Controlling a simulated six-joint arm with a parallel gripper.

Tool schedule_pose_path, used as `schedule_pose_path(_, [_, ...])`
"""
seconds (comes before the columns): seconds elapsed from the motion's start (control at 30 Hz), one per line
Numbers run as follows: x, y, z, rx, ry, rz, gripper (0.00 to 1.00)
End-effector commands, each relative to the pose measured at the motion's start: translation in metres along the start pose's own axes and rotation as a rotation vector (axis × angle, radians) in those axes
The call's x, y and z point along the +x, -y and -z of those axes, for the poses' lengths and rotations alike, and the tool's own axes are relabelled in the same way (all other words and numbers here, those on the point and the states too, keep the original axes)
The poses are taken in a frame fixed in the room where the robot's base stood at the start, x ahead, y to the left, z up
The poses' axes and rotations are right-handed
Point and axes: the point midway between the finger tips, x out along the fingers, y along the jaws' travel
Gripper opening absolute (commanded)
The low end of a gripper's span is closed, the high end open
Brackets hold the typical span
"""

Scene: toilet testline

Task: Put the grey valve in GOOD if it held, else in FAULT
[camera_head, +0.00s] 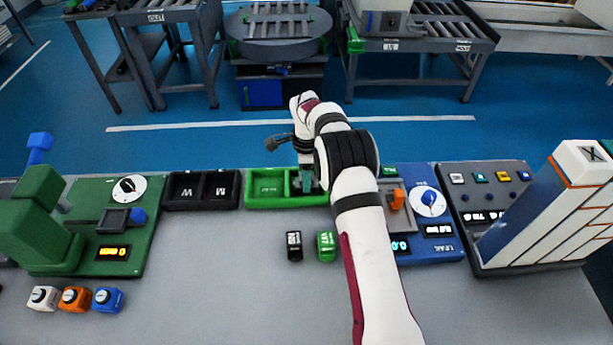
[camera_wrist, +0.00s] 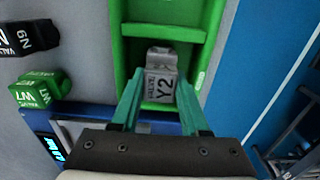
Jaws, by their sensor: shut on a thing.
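The grey valve (camera_wrist: 162,84), marked Y2, is between the teal fingers of my gripper (camera_wrist: 159,98) in the wrist view. My gripper is shut on it. The valve is over or inside the end compartment of the green tray (camera_wrist: 122,60); I cannot tell whether it touches the floor. In the head view my gripper (camera_head: 307,182) is at the right compartment of the green tray (camera_head: 262,203), and the arm largely hides the valve. The tray's left compartment looks empty, with lettering too small to read. I cannot make out GOOD or FAULT.
A black valve (camera_head: 294,246) and a green valve (camera_head: 326,246) stand in front of the tray. A black two-part tray (camera_head: 203,206) is left of it. The blue leak station (camera_head: 433,247), partly behind my arm, is right. A green station (camera_head: 143,225) stands further left.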

Motion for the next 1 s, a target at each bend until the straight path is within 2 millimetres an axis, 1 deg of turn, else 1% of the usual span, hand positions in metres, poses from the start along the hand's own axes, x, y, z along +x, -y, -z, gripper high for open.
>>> schedule_pose_path(0.03, [0.002, 0.0, 0.0, 0.0, 0.0, 0.0, 0.0])
schedule_pose_path(0.07, [0.002, 0.0, 0.0, 0.0, 0.0, 0.0, 0.47])
schedule_pose_path(0.2, [0.002, 0.0, 0.0, 0.0, 0.0, 0.0, 0.72])
schedule_pose_path(0.23, [0.002, 0.0, 0.0, 0.0, 0.0, 0.0, 0.75])
schedule_pose_path(0.47, [0.001, 0.0, 0.0, 0.0, 0.0, 0.0, 0.75])
schedule_pose_path(0.57, [-0.006, 0.001, 0.0, -0.001, 0.0, 0.002, 0.75])
schedule_pose_path(0.67, [-0.029, 0.001, 0.0, 0.0, 0.0, 0.004, 0.75])
schedule_pose_path(0.8, [-0.07, 0.001, 0.0, 0.001, 0.001, 0.005, 0.75])
schedule_pose_path(0.9, [-0.095, 0.001, 0.0, 0.001, 0.0, 0.004, 0.75])
schedule_pose_path(1.0, [-0.112, 0.001, 0.0, 0.0, -0.001, 0.002, 0.75])
